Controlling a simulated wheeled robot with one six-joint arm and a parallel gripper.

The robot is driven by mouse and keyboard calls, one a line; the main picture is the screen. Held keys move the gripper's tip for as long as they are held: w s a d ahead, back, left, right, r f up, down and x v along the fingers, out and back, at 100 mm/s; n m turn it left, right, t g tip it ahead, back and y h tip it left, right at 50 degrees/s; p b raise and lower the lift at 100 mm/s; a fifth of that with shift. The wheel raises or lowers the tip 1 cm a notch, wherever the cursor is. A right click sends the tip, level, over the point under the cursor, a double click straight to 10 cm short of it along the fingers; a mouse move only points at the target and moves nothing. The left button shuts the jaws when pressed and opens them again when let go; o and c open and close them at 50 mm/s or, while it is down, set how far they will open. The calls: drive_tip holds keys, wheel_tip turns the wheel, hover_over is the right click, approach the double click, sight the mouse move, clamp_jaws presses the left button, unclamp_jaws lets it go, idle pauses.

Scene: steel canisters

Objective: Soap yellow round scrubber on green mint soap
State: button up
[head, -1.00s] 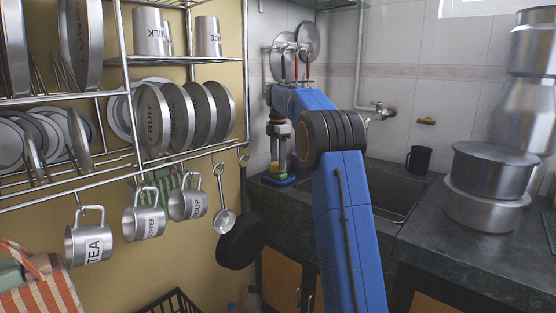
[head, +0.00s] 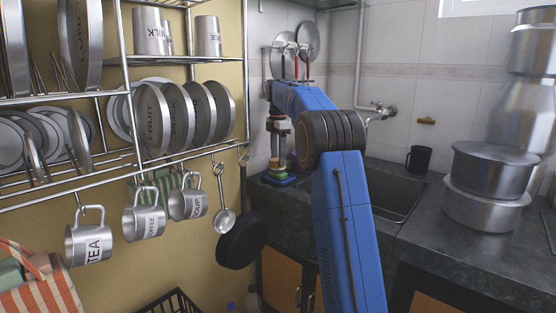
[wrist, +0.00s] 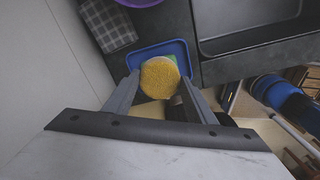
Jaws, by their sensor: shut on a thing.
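My gripper (wrist: 160,90) is shut on the yellow round scrubber (wrist: 160,78), which sits between its fingertips in the wrist view. Below the scrubber is a blue tray (wrist: 178,48). A strip of the green soap (wrist: 174,62) shows at the scrubber's upper right edge; most of it is hidden under the scrubber. In the head view, my gripper (head: 279,160) points down at the counter's left corner, over the blue tray (head: 279,181). The scrubber is low over the soap, but I cannot tell whether they touch.
A sink basin (head: 390,195) lies right of the tray. A checked cloth (wrist: 107,25) and a purple object (wrist: 140,2) are near the tray. A dish rack (head: 130,90) with hanging cups stands left. A dark mug (head: 418,159) and steel pots (head: 487,185) are at right.

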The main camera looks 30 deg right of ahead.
drive_tip(key=shift+r, duration=2.7)
